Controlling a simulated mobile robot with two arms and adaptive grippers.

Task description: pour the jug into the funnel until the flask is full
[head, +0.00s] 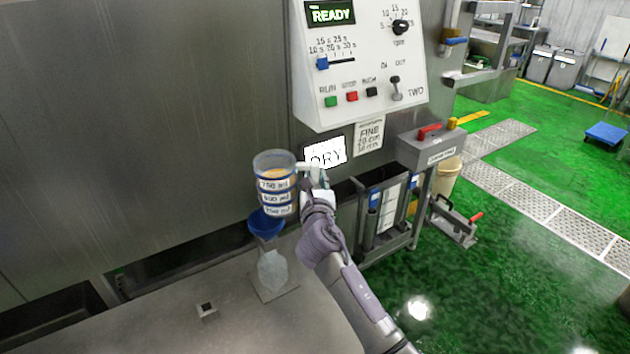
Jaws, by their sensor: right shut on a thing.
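The jug (273,185) is a clear cup with blue bands and volume labels, with tan contents showing through its top. It looks upright, above and slightly in front of the blue funnel (263,224). My right gripper (312,176) is shut on the jug at its right side; the fingertips are partly hidden. The flask (272,270) is a pale, clear vessel below the funnel, on a small plate on the metal table. I cannot tell its fill level. No stream shows between jug and funnel. My left gripper is not in view.
A control panel (360,50) reading READY is on the metal wall above. A small square fitting (207,311) sits on the table (150,325) left of the flask. A metal rack (385,215) stands to the right, beside the open green floor.

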